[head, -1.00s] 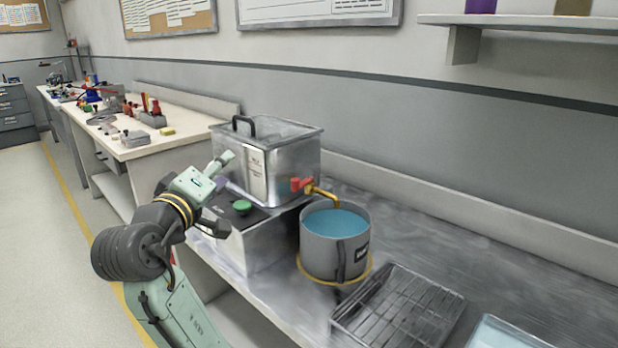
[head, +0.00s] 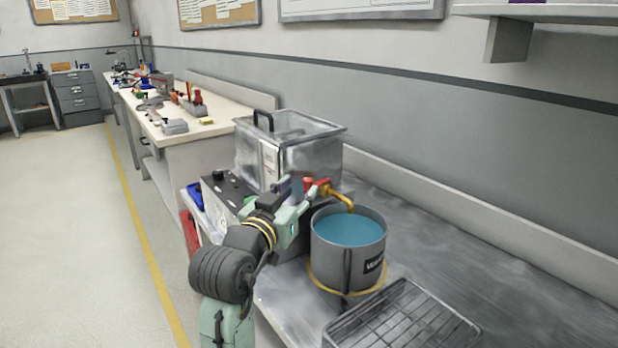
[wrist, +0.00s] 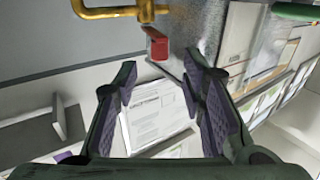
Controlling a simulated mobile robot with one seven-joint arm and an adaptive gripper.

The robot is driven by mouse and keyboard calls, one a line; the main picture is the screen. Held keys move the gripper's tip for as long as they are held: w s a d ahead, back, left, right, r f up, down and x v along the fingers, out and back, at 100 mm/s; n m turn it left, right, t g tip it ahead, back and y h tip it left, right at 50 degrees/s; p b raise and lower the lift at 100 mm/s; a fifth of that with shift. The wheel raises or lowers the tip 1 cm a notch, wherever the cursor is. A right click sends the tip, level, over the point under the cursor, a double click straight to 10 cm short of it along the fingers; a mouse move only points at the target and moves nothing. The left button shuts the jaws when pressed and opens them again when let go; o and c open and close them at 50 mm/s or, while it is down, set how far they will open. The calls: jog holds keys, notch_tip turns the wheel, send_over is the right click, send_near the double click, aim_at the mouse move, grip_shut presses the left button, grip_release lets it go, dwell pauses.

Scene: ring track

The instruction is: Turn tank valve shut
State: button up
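The metal tank (head: 285,150) stands on a box on the steel bench in the head view. Its valve has a red handle (head: 318,186) and a brass spout (head: 342,196) over a grey pot (head: 347,262) of blue liquid. In the head view my gripper (head: 298,192) is at the valve, in front of the tank's lower right corner. In the wrist view the red handle (wrist: 157,44) lies just beyond and between the two fingertips, apart from them, below the brass pipe (wrist: 110,13). My gripper (wrist: 160,76) is open and empty. I cannot see whether liquid runs from the spout.
A wire rack (head: 405,325) lies on the bench in front of the pot. Another bench (head: 185,135) with tools stands at the back left. The floor (head: 70,220) at left is clear.

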aim_at(306, 182)
jog(key=p+x, duration=0.1)
jog(key=x, duration=0.5)
jog(key=shift+c, duration=0.2)
grip_shut()
dwell(0.6)
